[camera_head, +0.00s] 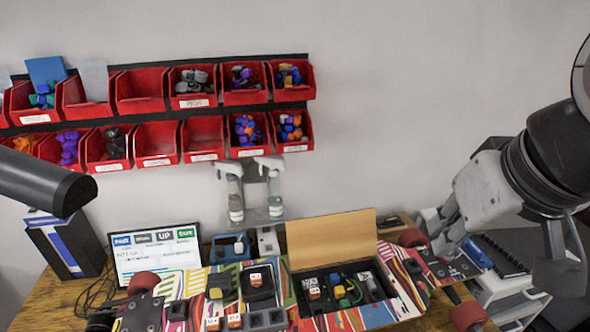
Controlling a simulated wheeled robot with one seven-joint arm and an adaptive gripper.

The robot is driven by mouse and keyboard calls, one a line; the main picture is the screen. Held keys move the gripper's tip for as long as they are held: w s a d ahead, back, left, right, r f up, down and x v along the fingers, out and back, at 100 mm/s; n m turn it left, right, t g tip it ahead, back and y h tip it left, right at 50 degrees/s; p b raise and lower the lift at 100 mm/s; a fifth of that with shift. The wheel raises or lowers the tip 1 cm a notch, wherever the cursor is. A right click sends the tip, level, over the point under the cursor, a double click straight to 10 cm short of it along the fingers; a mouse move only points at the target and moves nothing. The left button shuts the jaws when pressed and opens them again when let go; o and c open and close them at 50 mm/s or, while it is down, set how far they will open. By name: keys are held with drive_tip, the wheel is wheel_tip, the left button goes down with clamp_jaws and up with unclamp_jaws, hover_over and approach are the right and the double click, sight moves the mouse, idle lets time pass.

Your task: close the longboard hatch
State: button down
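The longboard (405,297) lies across the wooden table, with colourful stripes and red wheels. Its hatch (332,240) stands open, upright at the back edge of the compartment, its bare wooden face towards me. The open compartment (340,288) shows dark insides with small red-and-white parts, a green-and-yellow part and cables. My gripper (437,228) is at the right, above the board's right end, to the right of the hatch and apart from it. Its fingers point down and left. Nothing shows between them, but their opening is unclear from this angle.
Several loose electronic parts (257,282) lie on the board's left half. A screen (157,252) and a black-and-blue box (67,245) stand at the back left. A black notebook (497,254) lies right. Red bins (157,143) hang on the wall. The air above the hatch is clear.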

drive_tip(key=w+a+f+n+g+b, duration=0.1)
drive_tip(key=w+a+f+b, duration=0.1)
drive_tip(key=w, duration=0.9)
drive_tip(key=w+a+f+g+b, duration=0.1)
drive_tip(key=w+a+f, duration=0.15)
drive_tip(key=w, duration=0.75)
drive_tip(key=w+a+f+n+g+b, duration=0.1)
drive_tip(key=w+a+f, duration=0.3)
drive_tip(key=w+f, duration=0.3)
drive_tip(key=w+a+f+b, duration=0.25)
drive_tip(key=w+f, duration=0.35)
drive_tip(key=w, duration=0.4)
wheel_tip(320, 180, down, 8)
drive_tip(key=s+p, duration=0.2)
drive_tip(key=p, duration=0.1)
drive_tip(key=shift+a, duration=0.25)
drive_tip(key=shift+s+r, duration=0.1)
